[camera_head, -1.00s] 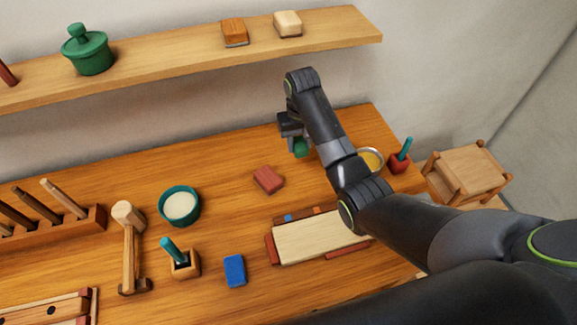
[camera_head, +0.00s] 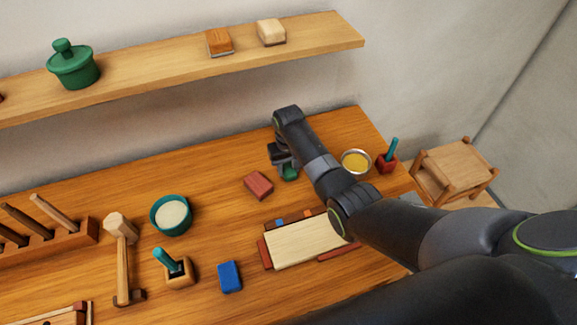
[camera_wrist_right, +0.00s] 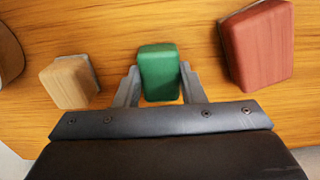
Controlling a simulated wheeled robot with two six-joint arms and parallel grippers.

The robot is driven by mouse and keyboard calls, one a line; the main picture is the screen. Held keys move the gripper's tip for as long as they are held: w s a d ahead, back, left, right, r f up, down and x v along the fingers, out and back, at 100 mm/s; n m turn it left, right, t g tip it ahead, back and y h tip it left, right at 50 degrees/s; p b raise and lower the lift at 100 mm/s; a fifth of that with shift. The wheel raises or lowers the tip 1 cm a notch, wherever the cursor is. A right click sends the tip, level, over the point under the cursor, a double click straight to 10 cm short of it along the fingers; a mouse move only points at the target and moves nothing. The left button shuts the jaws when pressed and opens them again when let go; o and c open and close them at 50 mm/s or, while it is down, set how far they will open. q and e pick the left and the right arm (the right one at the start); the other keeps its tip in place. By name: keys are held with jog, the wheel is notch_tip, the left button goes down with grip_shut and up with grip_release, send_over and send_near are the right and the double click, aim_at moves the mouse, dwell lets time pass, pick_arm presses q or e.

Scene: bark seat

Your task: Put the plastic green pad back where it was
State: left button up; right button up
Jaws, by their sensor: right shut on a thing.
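The green pad (camera_head: 289,173) is between the fingers of my right gripper (camera_head: 282,160), low over the back of the workbench, behind and right of the red pad (camera_head: 258,185). In the right wrist view the green pad (camera_wrist_right: 158,72) sits between the two fingers of the gripper (camera_wrist_right: 159,85), which are shut on it. The red pad (camera_wrist_right: 258,45) is at the right there and a beige pad (camera_wrist_right: 70,82) at the left, both apart from it. I cannot tell if the green pad touches the bench. My left gripper is not in view.
A blue pad (camera_head: 229,276), a teal bowl (camera_head: 171,215) and a mallet (camera_head: 122,260) are on the bench. A pale board (camera_head: 300,243) lies under my forearm. A yellow-filled bowl (camera_head: 356,162) is at the right. A shelf (camera_head: 180,66) runs above the bench.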

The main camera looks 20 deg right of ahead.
aim_at(288, 168)
jog(key=shift+f, duration=0.15)
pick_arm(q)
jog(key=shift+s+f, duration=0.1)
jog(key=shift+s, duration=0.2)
pick_arm(e)
jog(key=o, duration=0.9)
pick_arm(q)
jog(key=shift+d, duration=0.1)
pick_arm(e)
jog(key=shift+r, duration=0.25)
pick_arm(q)
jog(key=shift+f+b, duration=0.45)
jog(key=shift+b, duration=0.05)
pick_arm(e)
notch_tip(288, 168, up, 12)
jog(key=shift+f, duration=0.1)
